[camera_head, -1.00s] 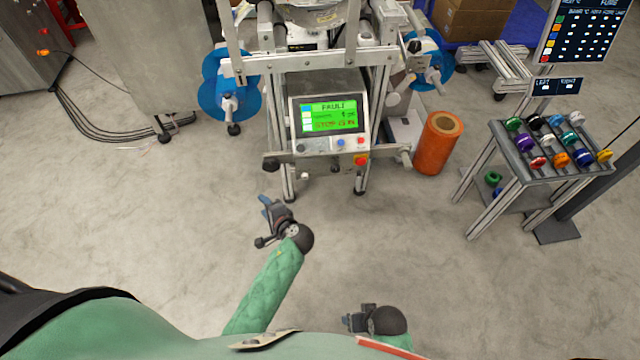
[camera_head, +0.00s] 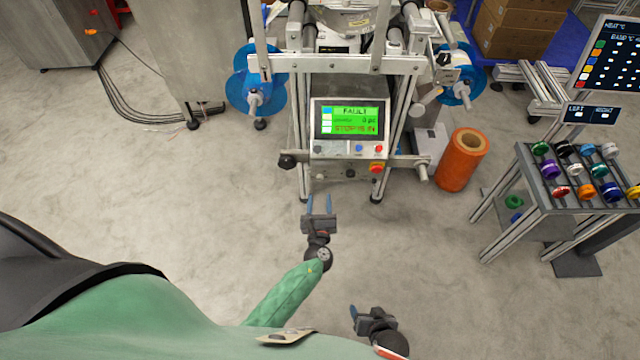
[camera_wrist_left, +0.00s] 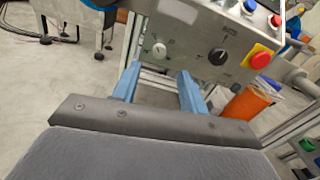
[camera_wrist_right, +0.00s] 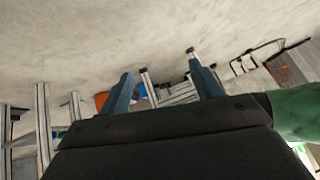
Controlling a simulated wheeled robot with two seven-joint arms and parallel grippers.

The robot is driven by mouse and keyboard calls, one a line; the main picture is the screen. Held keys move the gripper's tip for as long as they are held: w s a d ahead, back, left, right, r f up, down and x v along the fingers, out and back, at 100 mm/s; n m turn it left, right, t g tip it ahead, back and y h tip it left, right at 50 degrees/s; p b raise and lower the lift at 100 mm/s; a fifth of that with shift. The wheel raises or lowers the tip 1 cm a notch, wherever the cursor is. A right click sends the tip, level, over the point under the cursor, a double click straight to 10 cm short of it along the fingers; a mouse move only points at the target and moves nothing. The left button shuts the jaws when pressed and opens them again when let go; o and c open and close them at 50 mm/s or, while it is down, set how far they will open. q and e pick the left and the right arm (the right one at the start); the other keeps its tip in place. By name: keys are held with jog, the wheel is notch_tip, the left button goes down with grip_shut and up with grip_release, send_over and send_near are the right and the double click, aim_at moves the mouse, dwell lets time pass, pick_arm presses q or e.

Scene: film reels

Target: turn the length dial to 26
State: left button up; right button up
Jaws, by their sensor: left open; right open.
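The machine's front panel shows in the left wrist view with a small white dial (camera_wrist_left: 159,49) and a larger black knob (camera_wrist_left: 217,56). In the head view the green screen (camera_head: 350,120) above the panel reads FAULT. My left gripper (camera_head: 319,204) is open and empty, in front of and below the panel. In its wrist view the fingers (camera_wrist_left: 160,72) point toward the white dial, apart from it. My right gripper (camera_head: 356,319) is open and empty, low in the head view, away from the machine.
A red button on a yellow base (camera_wrist_left: 259,59) sits right of the black knob. An orange roll (camera_head: 461,160) stands on the floor right of the machine. A rack (camera_head: 535,190) with coloured rolls is further right. The floor before the machine is clear.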

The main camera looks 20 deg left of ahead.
aim_at(320, 179)
pick_arm(q)
jog(key=x, duration=0.7)
jog(key=shift+w+a+p, duration=0.1)
jog(key=shift+p, duration=0.2)
pick_arm(e)
jog(key=r, duration=0.2)
jog(key=shift+w+r, duration=0.2)
jog(key=shift+r, duration=0.2)
pick_arm(q)
jog(key=shift+c, duration=0.4)
pick_arm(e)
jog(key=shift+a, duration=0.1)
